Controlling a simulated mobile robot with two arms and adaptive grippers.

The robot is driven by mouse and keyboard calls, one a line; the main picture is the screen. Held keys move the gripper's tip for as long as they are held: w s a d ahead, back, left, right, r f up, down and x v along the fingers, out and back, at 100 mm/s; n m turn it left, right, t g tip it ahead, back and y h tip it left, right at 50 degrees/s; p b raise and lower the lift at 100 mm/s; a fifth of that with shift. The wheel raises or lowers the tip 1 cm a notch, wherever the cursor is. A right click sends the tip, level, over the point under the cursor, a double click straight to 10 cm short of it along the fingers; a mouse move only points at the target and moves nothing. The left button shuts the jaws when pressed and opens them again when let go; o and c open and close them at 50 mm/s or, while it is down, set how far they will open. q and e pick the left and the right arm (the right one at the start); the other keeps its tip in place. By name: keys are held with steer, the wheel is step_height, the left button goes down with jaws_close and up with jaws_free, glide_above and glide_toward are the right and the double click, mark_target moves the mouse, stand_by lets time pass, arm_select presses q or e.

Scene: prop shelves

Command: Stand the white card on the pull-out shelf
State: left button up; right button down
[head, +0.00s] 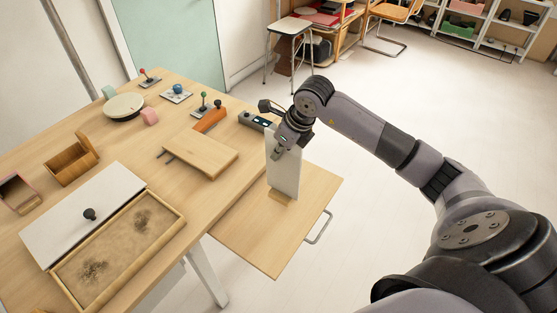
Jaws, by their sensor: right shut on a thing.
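The white card (285,172) is upright over the wooden pull-out shelf (262,240), which sticks out from the table's right side. My right gripper (279,150) is shut on the card's top part. A small light wooden block (280,197) is at the card's lower edge on the shelf. I cannot tell whether the card rests in it or just stands beside it. My left gripper is not in view.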

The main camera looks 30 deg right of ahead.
step_height(320, 180, down, 4)
steer(key=shift+f, duration=0.25)
steer(key=c, duration=1.8)
jaws_free()
arm_select(q)
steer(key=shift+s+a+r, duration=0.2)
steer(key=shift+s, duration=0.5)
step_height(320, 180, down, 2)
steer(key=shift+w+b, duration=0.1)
steer(key=shift+b, duration=0.7)
arm_select(e)
steer(key=v, duration=1.2)
steer(key=shift+r, duration=0.2)
